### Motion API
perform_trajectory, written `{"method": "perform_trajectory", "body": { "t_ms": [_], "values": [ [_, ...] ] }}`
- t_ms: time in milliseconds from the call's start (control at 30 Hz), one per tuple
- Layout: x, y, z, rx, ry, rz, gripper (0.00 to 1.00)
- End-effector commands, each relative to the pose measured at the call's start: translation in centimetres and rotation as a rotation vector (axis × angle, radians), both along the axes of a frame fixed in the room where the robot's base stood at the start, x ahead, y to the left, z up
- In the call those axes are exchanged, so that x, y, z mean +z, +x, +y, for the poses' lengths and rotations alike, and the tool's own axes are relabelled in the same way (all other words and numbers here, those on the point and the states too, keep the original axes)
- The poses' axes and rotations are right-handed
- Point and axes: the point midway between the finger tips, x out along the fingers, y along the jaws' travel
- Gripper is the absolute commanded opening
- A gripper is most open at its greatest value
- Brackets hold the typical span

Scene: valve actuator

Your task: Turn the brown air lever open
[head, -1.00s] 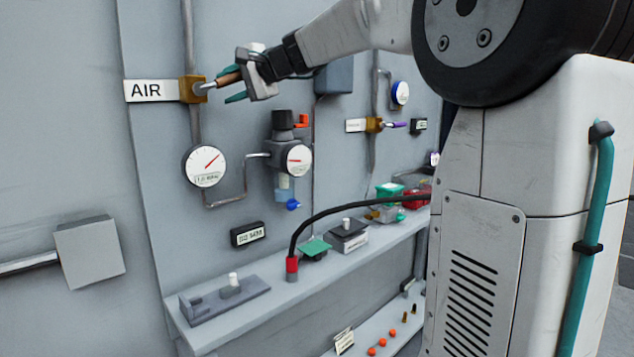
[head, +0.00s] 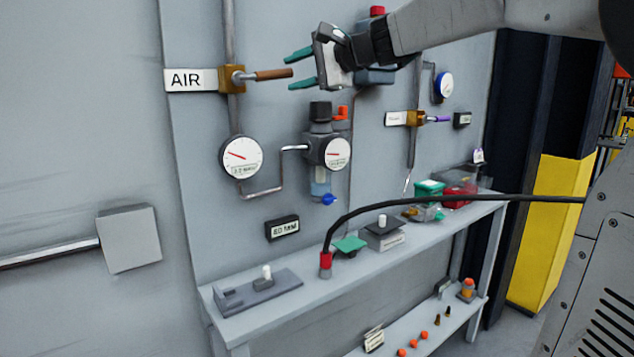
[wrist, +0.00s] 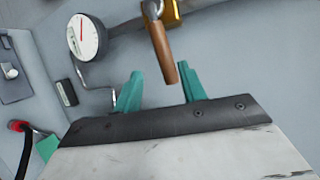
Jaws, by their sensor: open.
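The brown air lever (head: 273,74) sticks out to the right, roughly level, from a brass valve (head: 231,78) beside the AIR label (head: 190,79). My gripper (head: 301,69) is open and empty, just right of the lever's free end, with one teal finger above that end's height and one below. In the wrist view, the brown lever (wrist: 162,50) points into the space between the open fingers of my gripper (wrist: 159,72), its tip nearer the right finger. I cannot tell whether it touches that finger.
A round gauge (head: 242,157) and a regulator (head: 320,150) hang below the valve. A second valve with a purple lever (head: 437,119) is farther right. A shelf (head: 225,325) with several small items runs below. The wall left of the panel is mostly clear.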

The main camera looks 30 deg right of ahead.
Motion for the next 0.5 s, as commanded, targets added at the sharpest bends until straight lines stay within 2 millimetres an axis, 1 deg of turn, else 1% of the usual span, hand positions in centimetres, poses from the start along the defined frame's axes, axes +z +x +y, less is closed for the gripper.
{"method": "perform_trajectory", "body": {
  "t_ms": [100,267,500],
  "values": [
    [-2.2,-0.6,0.1,0.036,-0.076,0.032,0.41],
    [-5.2,-1.8,0.3,0.078,-0.164,0.080,0.41],
    [-9.3,-4.2,0.9,0.142,-0.281,0.154,0.41]
  ]
}}
